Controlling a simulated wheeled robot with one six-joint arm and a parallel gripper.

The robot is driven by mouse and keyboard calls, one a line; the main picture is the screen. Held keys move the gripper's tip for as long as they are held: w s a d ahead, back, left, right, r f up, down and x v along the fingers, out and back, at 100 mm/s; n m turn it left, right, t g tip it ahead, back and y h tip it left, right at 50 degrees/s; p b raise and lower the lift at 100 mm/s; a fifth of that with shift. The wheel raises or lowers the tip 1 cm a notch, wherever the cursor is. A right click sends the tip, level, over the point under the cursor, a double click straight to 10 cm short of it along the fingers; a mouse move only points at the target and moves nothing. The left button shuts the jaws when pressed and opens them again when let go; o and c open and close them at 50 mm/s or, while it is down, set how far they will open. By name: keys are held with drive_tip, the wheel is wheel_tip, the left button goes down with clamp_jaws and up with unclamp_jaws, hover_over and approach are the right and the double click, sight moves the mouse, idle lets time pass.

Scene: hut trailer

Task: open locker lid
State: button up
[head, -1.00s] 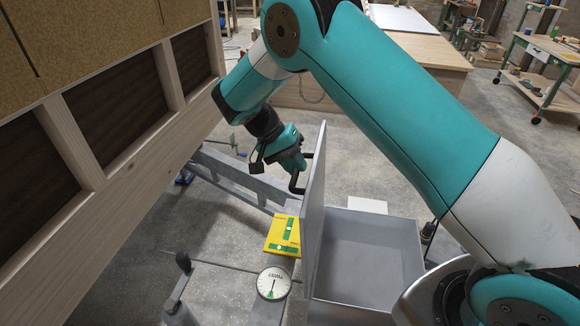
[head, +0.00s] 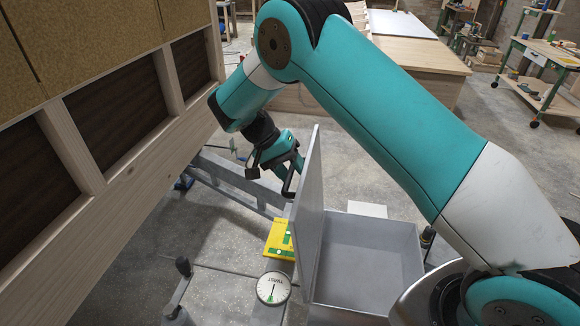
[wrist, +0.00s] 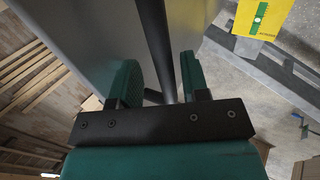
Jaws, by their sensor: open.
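A black bar handle (head: 287,188) sticks out from the lid's outer face. My gripper (head: 291,168) is at the handle, on the lid's left side. In the wrist view, the handle bar (wrist: 158,40) runs between the two green fingers of my gripper (wrist: 162,85), which are apart. The lid's grey face (wrist: 85,40) fills the upper left there.
A yellow panel (head: 278,251) with green strips and a round white dial (head: 273,288) sit left of the lid. A grey rail (head: 230,178) runs behind. A wooden wall frame (head: 135,185) stands close on the left. A wooden workbench (head: 425,65) is behind the locker.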

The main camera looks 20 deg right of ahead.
drive_tip(key=p+v, duration=0.3)
drive_tip(key=v, duration=0.4)
drive_tip(key=shift+a+r, duration=0.1)
drive_tip(key=shift+t+y, duration=0.3)
drive_tip(key=shift+y, duration=0.1)
drive_tip(key=a, duration=0.3)
drive_tip(key=w+a, duration=0.1)
drive_tip(key=shift+a+r+b, duration=0.35)
drive_tip(key=c, duration=0.8)
drive_tip(key=shift+t+y, duration=0.4)
drive_tip(key=shift+y, duration=0.1)
drive_tip(key=a, duration=0.3)
drive_tip(key=a+r, duration=0.1)
drive_tip(key=a, duration=0.2)
drive_tip(key=shift+w+a+r+b, duration=0.15)
drive_tip(key=shift+a+r+b, duration=0.1)
drive_tip(key=shift+b, duration=0.05)
clamp_jaws()
drive_tip(key=s+d+f+b, duration=0.3)
drive_tip(key=d+f, duration=0.3)
drive_tip(key=f, duration=0.2)
drive_tip(key=shift+s+f, duration=0.3)
drive_tip(key=shift+s, duration=0.55)
